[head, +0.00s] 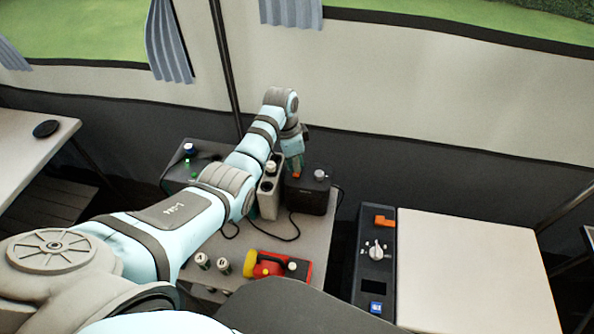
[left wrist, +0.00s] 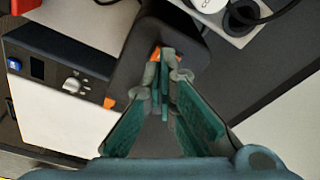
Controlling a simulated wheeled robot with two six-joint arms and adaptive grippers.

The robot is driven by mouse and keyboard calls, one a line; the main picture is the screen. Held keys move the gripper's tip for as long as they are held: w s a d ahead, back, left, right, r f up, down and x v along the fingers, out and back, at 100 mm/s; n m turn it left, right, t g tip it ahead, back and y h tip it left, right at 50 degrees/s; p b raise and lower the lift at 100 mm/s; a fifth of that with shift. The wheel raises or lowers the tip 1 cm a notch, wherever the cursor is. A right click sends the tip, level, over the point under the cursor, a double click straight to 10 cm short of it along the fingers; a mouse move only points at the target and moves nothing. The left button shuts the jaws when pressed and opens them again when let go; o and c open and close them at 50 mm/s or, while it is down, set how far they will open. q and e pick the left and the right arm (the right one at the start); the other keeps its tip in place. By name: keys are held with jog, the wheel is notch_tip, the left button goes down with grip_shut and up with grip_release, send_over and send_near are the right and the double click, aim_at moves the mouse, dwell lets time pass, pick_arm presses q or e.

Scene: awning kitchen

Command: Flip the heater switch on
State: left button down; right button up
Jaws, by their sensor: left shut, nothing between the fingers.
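A black box (head: 312,195) with a grey knob stands at the back of the low table. An orange switch (head: 296,175) sits on its top left. I take this box to be the heater. My left gripper (head: 297,171) is shut and empty, its fingertips right at this switch. In the left wrist view the fingertips (left wrist: 165,52) overlap the orange part (left wrist: 154,54) of the black box (left wrist: 188,50), hiding some of it. I cannot tell whether they touch it or which way it is tipped. My right gripper is not in view.
A dark panel (head: 376,262) with another orange switch (head: 384,221), a knob and a display adjoins a white-topped unit (head: 470,270). A grey holder (head: 268,200) stands just left of the black box.

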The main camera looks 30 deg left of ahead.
pick_arm(q)
jog(key=shift+s, duration=0.15)
jog(key=shift+f+b, duration=0.65)
jog(key=shift+f, duration=0.35)
dwell(0.7)
notch_tip(320, 180, up, 6)
jog(key=p, duration=0.6)
jog(key=shift+r+p, duration=0.25)
jog(key=shift+p, duration=0.05)
jog(key=shift+r, duration=0.35)
jog(key=shift+f, duration=0.1)
